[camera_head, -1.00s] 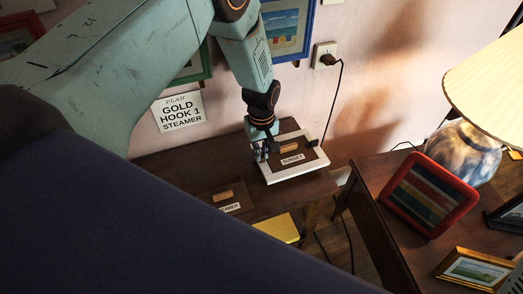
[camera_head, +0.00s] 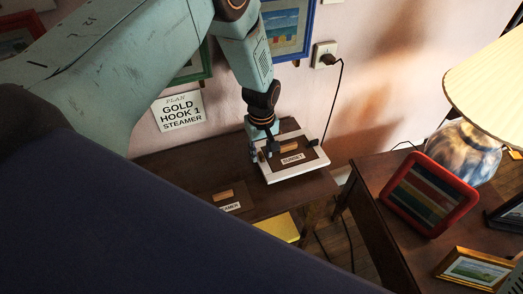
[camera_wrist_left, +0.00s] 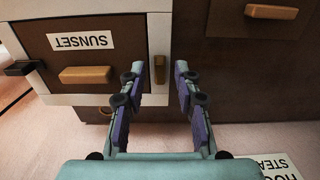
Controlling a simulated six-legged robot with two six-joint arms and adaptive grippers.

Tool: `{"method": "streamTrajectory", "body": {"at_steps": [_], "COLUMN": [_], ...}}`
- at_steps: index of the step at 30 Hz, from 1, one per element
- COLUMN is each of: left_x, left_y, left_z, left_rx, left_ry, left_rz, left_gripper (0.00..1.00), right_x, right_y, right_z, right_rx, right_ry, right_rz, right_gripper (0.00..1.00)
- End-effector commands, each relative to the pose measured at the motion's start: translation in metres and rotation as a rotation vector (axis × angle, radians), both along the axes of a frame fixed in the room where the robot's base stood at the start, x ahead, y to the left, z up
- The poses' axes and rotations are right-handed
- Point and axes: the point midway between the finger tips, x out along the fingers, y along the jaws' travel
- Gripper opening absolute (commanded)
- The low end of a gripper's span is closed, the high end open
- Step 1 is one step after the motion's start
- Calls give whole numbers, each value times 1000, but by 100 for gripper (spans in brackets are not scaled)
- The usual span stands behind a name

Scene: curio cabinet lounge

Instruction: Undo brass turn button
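A white-framed panel labelled SUNSET (camera_head: 269,177) lies on the brown cabinet in the head view, with a wooden handle on it. It also shows upside down in the left wrist view (camera_wrist_left: 110,99). My left gripper (camera_head: 263,150) is at the panel's left edge. In the left wrist view my left gripper (camera_wrist_left: 159,76) is open, its fingers apart. I cannot tell whether a finger touches the button. My right gripper is not in view.
A second brown panel with a wooden handle (camera_head: 222,196) lies to the left. A yellow item (camera_head: 281,229) is below the cabinet's front edge. At right, a table holds a red frame (camera_head: 403,208), a lamp (camera_head: 463,151) and a gold frame (camera_head: 440,270).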

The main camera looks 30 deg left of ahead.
Motion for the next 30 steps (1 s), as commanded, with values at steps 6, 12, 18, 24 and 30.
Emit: {"method": "streamTrajectory", "body": {"at_steps": [6, 12, 18, 24, 30], "left_x": [2, 1, 1, 0, 0], "left_y": [0, 0, 0, 0, 0], "left_z": [22, 64, 99, 117, 120], "left_rx": [0, 0, 0, 0, 0], "left_ry": [-4, -5, -3, 0, 0], "left_rz": [-1, 1, 0, 0, 0], "left_gripper": [32, 32, 32, 32, 32], "right_x": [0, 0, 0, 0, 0], "right_y": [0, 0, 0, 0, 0], "right_z": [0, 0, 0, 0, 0], "right_rx": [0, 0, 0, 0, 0], "right_ry": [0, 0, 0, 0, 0], "right_rz": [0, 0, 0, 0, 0], "right_gripper": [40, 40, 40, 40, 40]}}
